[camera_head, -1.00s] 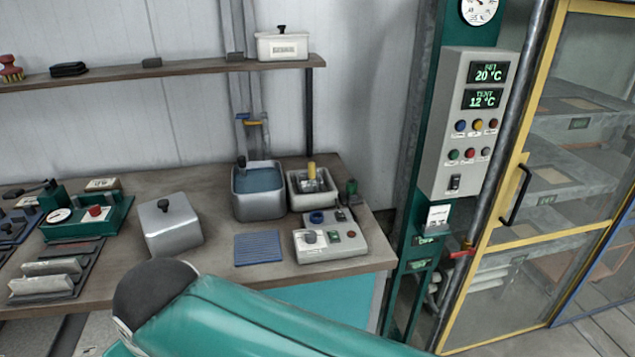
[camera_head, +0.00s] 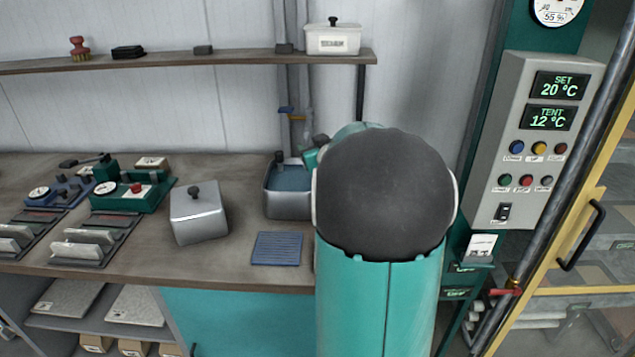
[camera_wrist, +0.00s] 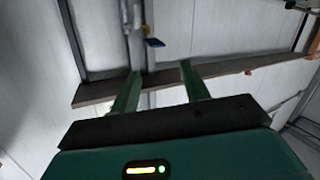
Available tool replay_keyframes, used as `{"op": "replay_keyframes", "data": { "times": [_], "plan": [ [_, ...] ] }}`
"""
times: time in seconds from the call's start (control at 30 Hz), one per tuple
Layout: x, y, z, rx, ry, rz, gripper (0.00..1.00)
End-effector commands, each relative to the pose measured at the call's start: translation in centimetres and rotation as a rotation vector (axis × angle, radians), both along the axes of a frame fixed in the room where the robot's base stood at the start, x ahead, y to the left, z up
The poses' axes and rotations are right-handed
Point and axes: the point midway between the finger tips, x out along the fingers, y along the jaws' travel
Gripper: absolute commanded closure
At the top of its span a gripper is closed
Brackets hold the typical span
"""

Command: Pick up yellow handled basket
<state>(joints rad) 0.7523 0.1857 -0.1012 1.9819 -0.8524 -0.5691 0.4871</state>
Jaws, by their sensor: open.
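The yellow-handled basket does not show in either view now. My teal and black arm blocks the right end of the workbench (camera_head: 240,268) in the head view, where a yellow handle stood in a pale square basin a second ago. A grey metal bath (camera_head: 287,206) with blue liquid stands just left of my arm, partly covered by it, with a dark handle at its rim. In the wrist view my gripper (camera_wrist: 160,68) is open, its two green fingers apart with nothing between them. Behind them are the wall and a shelf.
A lidded metal box (camera_head: 198,214) and a blue ribbed mat (camera_head: 277,248) lie on the bench. Green and blue devices stand at its left. A wall shelf (camera_head: 190,60) runs above, holding a white lidded box (camera_head: 333,38). A control panel (camera_head: 530,140) stands right of my arm.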

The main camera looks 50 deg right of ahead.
Motion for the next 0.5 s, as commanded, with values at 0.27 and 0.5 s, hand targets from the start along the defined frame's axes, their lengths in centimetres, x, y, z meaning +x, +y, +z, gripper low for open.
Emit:
{"op": "replay_keyframes", "data": {
  "times": [0.27, 0.5],
  "plan": [
    [-6.2, -10.7, -8.6, 0.063, -0.146, 0.190, 0.54],
    [-12.1, -13.4, -13.5, 0.151, -0.228, 0.323, 0.54]
  ]
}}
